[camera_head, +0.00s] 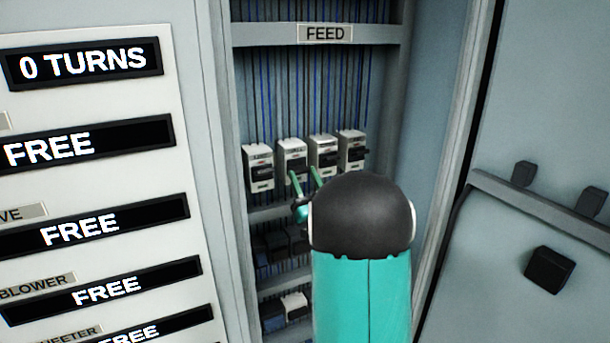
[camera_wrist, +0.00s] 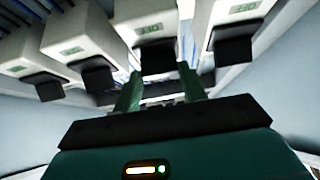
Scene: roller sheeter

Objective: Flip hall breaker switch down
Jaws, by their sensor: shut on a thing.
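Several white breakers with black switches stand in a row under the FEED sign. Their labels are too small to read, so I cannot tell which is the hall one. In the head view my gripper (camera_head: 303,174) reaches up to the row, its green fingers in front of the second and third breakers. In the wrist view my gripper (camera_wrist: 160,70) has one finger on each side of the black switch (camera_wrist: 158,60) of the third breaker from the left (camera_wrist: 150,28). It is shut on that switch. My arm hides part of the cabinet below.
The FEED sign (camera_head: 325,34) is on a rail above the row. More breakers (camera_head: 285,245) sit lower down. A panel with FREE displays (camera_head: 80,230) is at the left, and a cabinet door with black parts (camera_head: 548,270) is at the right.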

